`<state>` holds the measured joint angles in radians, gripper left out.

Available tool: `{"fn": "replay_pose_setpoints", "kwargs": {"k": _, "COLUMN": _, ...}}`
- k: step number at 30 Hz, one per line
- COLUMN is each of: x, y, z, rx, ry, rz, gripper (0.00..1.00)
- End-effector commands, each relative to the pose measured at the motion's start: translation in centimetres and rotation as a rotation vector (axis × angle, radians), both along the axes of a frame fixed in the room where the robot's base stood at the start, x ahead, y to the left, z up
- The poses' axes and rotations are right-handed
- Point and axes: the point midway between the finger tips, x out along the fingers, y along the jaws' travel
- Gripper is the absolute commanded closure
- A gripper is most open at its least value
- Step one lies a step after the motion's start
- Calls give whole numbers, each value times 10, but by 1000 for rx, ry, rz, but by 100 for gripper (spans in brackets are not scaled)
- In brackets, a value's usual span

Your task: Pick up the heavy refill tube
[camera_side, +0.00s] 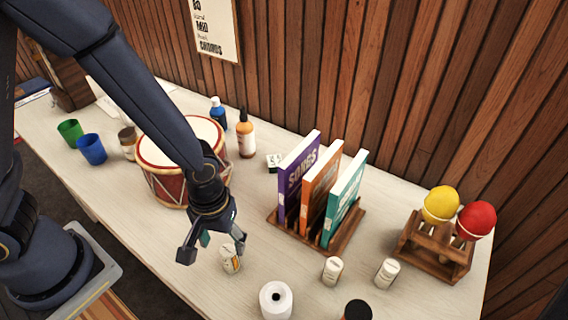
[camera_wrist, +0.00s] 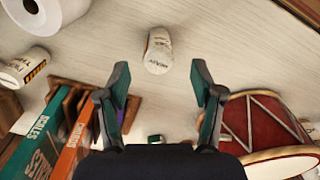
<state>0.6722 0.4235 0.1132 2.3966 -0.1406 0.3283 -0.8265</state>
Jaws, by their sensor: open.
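A small white tube (camera_wrist: 158,52) stands on the table in the wrist view, centred ahead of the fingertips. Its label seems to read "HEAVY", though the print is small. In the side view a white tube (camera_side: 230,262) stands just below my gripper (camera_side: 212,249), partly behind one finger. My gripper, also in the wrist view (camera_wrist: 160,82), is open, with nothing between its fingers. Two similar white tubes stand further right, one left (camera_side: 332,270) and one right (camera_side: 387,272); their labels are unreadable in the side view. One tube with an orange stripe (camera_wrist: 24,68) shows at left in the wrist view.
A red drum (camera_side: 165,185) stands close behind my gripper. A wooden rack with several upright books (camera_side: 320,190) is to the right. A white roll (camera_side: 276,301) stands at the front edge. Yellow and red maracas (camera_side: 441,203) sit in a wooden stand at far right.

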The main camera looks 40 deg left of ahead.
Motion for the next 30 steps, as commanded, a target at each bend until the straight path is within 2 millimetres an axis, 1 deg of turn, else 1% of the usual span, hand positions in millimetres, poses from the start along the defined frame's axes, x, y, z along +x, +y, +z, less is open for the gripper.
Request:
{"fn": "replay_pose_setpoints", "kwargs": {"k": 1, "x": -1, "y": 1, "z": -12, "rx": 4, "ry": 7, "rz": 1, "gripper": 34}}
{"fn": "replay_pose_setpoints", "kwargs": {"k": 3, "x": -1, "y": 1, "z": -24, "rx": 3, "ry": 6, "rz": 2, "gripper": 34}}
{"fn": "replay_pose_setpoints", "kwargs": {"k": 6, "x": 0, "y": 0, "z": -36, "rx": 1, "ry": 3, "rz": 0, "gripper": 34}}
{"fn": "replay_pose_setpoints", "kwargs": {"k": 11, "x": 0, "y": 0, "z": -45, "rx": 0, "ry": 1, "rz": 1, "gripper": 34}}
{"fn": "replay_pose_setpoints", "kwargs": {"k": 18, "x": 4, "y": 0, "z": -80, "rx": 1, "ry": 4, "rz": 0, "gripper": 34}}
{"fn": "replay_pose_setpoints", "kwargs": {"k": 21, "x": 4, "y": 0, "z": -90, "rx": 0, "ry": 2, "rz": 0, "gripper": 34}}
{"fn": "replay_pose_setpoints", "kwargs": {"k": 24, "x": 5, "y": -1, "z": -94, "rx": -1, "ry": 1, "rz": 0, "gripper": 34}}
{"fn": "replay_pose_setpoints", "kwargs": {"k": 30, "x": 5, "y": -1, "z": -93, "rx": -2, "ry": -1, "rz": 0, "gripper": 35}}
